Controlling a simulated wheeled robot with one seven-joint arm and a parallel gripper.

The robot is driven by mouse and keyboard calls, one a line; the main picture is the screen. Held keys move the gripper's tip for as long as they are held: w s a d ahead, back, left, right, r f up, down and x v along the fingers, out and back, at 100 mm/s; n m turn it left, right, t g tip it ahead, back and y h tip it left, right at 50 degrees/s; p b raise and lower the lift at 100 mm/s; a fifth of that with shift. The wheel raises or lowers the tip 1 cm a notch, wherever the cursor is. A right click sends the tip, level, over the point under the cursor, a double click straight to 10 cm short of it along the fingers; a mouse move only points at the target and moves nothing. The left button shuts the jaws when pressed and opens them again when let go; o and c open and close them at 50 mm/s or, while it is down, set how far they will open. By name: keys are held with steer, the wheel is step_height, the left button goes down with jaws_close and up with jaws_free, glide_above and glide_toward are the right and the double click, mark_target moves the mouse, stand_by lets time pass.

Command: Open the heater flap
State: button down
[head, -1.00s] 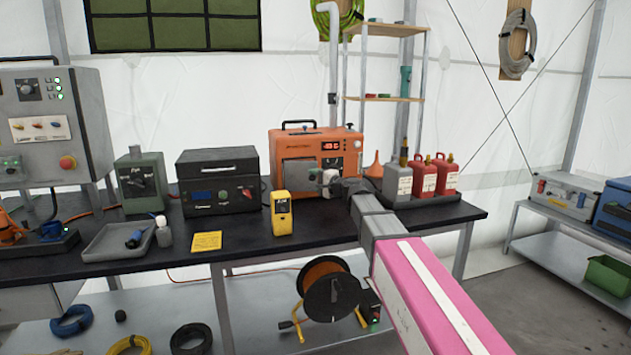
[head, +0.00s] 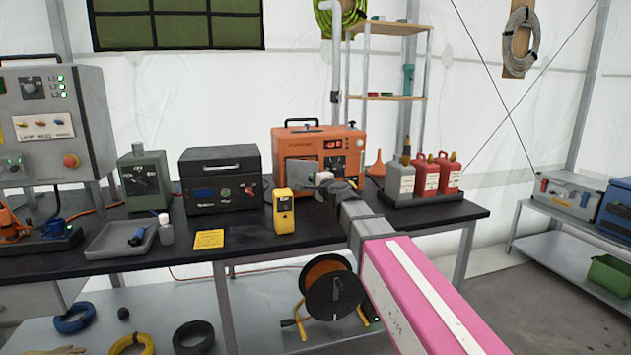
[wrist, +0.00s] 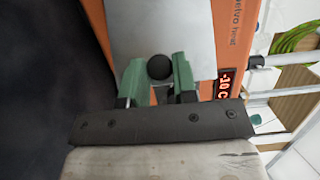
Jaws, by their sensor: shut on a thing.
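The orange heater (head: 346,146) stands at the back of the black bench, with a red display on its upper front. Its pale grey flap (head: 293,172) is on the lower left of the front, partly hidden by my gripper (head: 323,180). In the wrist view the flap (wrist: 140,32) fills the upper middle, with orange heater body (wrist: 237,30) on both sides. A round black knob (wrist: 159,67) on the flap sits between the green fingers of my gripper (wrist: 158,75), which is shut on it. I cannot tell how far the flap stands open.
A yellow meter (head: 284,213) stands left of my arm, near the bench's front edge. A black box (head: 219,180) is left of the heater. Grey and red bottles (head: 424,178) stand in a tray to the right. Bare bench (head: 330,228) lies in front.

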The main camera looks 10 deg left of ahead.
steer(key=c, duration=0.9)
jaws_free()
steer(key=v, duration=1)
steer(key=shift+s+d, duration=0.3)
